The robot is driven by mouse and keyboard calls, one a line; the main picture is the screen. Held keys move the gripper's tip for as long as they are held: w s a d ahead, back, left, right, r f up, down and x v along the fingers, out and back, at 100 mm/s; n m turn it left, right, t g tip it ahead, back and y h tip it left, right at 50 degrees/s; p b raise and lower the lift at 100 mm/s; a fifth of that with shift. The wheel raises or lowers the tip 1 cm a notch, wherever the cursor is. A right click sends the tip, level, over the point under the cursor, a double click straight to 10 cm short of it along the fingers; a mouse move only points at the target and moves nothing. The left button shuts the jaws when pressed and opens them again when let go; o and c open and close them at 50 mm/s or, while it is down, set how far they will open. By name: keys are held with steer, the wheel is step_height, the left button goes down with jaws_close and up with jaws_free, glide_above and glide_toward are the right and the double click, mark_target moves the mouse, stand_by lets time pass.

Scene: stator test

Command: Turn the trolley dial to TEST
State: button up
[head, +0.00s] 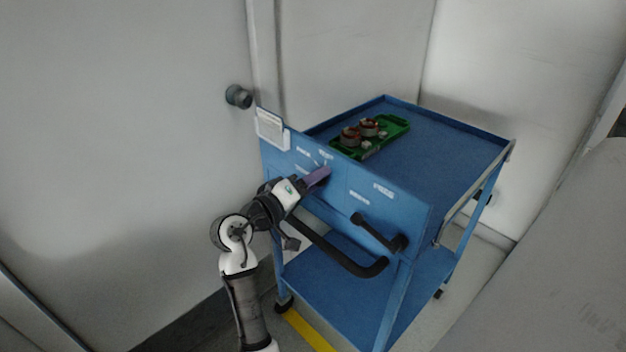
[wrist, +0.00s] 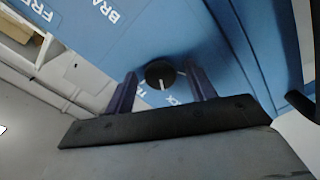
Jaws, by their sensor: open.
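The blue trolley (head: 405,205) stands with its front panel facing my arm. In the wrist view, the dial (wrist: 160,74) is a round black knob with a white mark on its lower part, toward the gripper body. My gripper (head: 320,178) is at the panel; its two purple fingers (wrist: 160,76) are open, one on each side of the dial, with gaps visible. Lettering below the dial is partly hidden by the gripper, so I cannot read it fully. Labels starting "BRA" and "FRE" show at the upper left. The head view hides most of the dial behind the gripper.
A green tray (head: 385,135) with copper-wound parts sits on the trolley top. A black lever (head: 380,232) and a dark push bar (head: 345,258) project from the front, right of my gripper. A white card (head: 270,128) is at the panel's left end. Walls stand behind.

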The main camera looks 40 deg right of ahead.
steer(key=c, duration=0.9)
steer(key=shift+c, duration=0.2)
steer(key=shift+b, duration=0.4)
steer(key=shift+w+f+m+b, duration=0.1)
steer(key=shift+m+b, duration=5.7)
steer(key=shift+b, duration=0.45)
